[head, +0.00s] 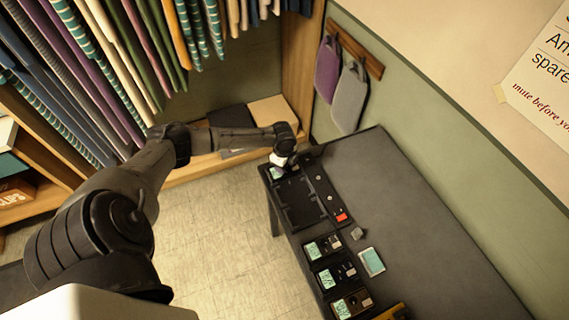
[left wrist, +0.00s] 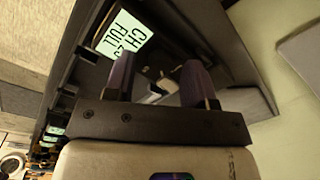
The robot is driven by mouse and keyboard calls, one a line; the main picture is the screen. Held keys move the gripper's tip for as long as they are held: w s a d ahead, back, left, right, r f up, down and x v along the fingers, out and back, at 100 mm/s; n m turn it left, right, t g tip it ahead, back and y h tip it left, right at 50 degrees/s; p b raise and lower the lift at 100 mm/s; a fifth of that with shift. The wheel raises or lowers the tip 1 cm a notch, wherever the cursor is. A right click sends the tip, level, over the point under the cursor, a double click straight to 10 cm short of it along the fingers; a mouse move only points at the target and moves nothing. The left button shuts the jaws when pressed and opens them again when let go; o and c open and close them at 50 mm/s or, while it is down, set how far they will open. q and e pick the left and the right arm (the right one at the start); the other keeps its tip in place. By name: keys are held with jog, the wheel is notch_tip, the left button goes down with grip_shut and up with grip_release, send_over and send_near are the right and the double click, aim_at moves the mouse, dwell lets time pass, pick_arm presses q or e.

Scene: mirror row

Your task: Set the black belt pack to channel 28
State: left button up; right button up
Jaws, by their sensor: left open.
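My left gripper (head: 283,160) is over the far end of the grey table, above a dark belt pack whose lit screen (head: 277,172) shows beside it. In the left wrist view my left gripper (left wrist: 158,66) is open, with its two fingers on either side of a small shiny part of the pack. The pack's pale green screen (left wrist: 125,38) reads "CH 2" and "FULL"; the second digit is cut off behind a finger or too unclear to read. The gripper hides most of this pack in the head view. I cannot tell whether the fingers touch it. My right gripper is not in view.
An empty-looking black tray (head: 300,205) lies on the table (head: 410,215), beside a dark strip with a red switch (head: 342,216). Several dark packs with lit screens (head: 323,247) stand nearer, by a pale green-screened item (head: 371,261). Clothes hang at the back left.

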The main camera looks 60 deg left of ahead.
pick_arm(q)
notch_tip(320, 180, up, 14)
jog(key=shift+s+d+f+b, duration=0.2)
jog(key=shift+s+f+b, duration=0.05)
jog(key=shift+s+b, duration=0.2)
jog(key=shift+w, duration=0.1)
